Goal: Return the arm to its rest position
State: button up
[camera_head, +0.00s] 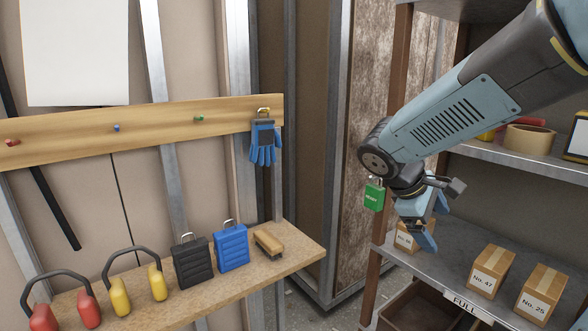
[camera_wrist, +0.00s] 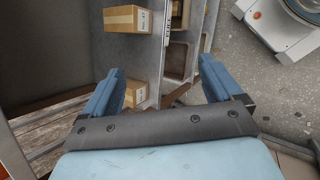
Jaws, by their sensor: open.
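My arm (camera_head: 450,115) reaches in from the upper right in the head view, bent down at the wrist. My gripper (camera_head: 432,222) hangs in front of the metal shelf unit, above its lower shelf (camera_head: 445,277). In the wrist view its two blue fingers stand wide apart, and the gripper (camera_wrist: 160,72) has nothing between them. A cardboard box (camera_head: 405,238) is partly hidden behind the gripper in the head view.
A green padlock-like tag (camera_head: 374,195) hangs close left of my wrist. Boxes No. 47 (camera_head: 491,272) and No. 25 (camera_head: 541,294) stand on the lower shelf. Blue gloves (camera_head: 263,143) hang on a wooden rail; ear muffs and cases stand on the ledge (camera_head: 290,243) below. Floor (camera_wrist: 262,85) shows right in the wrist view.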

jog(key=s+a+r+m+t+y, duration=0.4)
jog(key=s+m+y, duration=0.3)
jog(key=s+m, duration=0.2)
jog(key=shift+s+a+r+t, duration=0.3)
jog(key=shift+s+a+r, duration=0.2)
jog(key=shift+r, duration=0.25)
